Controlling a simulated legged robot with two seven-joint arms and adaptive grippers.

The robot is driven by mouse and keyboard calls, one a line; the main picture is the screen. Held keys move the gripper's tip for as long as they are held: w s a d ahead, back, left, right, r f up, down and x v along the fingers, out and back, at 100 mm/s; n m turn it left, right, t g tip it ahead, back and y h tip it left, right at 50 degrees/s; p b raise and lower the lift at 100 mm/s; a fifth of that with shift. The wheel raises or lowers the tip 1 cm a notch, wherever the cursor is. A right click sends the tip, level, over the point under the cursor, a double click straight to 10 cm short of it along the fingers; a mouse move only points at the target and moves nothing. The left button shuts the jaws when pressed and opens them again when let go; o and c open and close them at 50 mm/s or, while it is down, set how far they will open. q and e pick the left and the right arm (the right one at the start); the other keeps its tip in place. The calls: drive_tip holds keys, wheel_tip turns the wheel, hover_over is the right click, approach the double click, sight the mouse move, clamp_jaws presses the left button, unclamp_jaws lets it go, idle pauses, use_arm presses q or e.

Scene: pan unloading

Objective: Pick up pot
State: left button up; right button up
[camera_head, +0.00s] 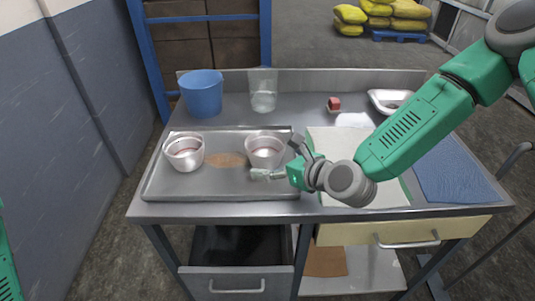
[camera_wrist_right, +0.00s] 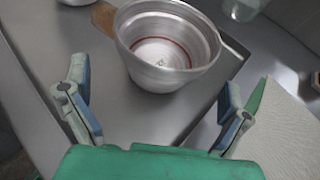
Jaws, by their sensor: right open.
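Two round metal pots stand upright on the grey tray (camera_head: 222,184), a left pot (camera_head: 184,153) and a right pot (camera_head: 264,152). Each shows a reddish ring inside. My right gripper (camera_head: 277,160) is beside the right pot, at its near right side, with its fingers spread and nothing between them. In the right wrist view, one pot (camera_wrist_right: 165,60) sits just beyond the open fingers of my right gripper (camera_wrist_right: 155,88), apart from them. My left gripper is out of view.
A blue bucket (camera_head: 201,93) and a clear container (camera_head: 263,90) stand at the back. A brown patch (camera_head: 225,160) lies between the pots. To the right are a pale board (camera_head: 330,145), a red block (camera_head: 334,103), a white tray (camera_head: 378,103) and a blue mat (camera_head: 455,172).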

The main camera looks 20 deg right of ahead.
sight(255, 152)
drive_tip(key=w+a, duration=0.1)
drive_tip(key=w, duration=0.1)
drive_tip(key=w+a, duration=0.1)
drive_tip(key=shift+w+a+f+p, duration=0.25)
drive_tip(key=shift+a+f+p, duration=0.05)
drive_tip(key=shift+a, duration=0.05)
drive_tip(key=shift+w+f, duration=0.2)
drive_tip(key=shift+w, duration=0.1)
drive_tip(key=shift+w+d+f, duration=0.1)
drive_tip(key=shift+w+d, duration=0.05)
drive_tip(key=shift+d, duration=0.75)
drive_tip(key=shift+a+f, duration=0.1)
drive_tip(key=c, duration=1.2)
drive_tip(key=shift+a, duration=0.5)
drive_tip(key=shift+c, duration=0.6)
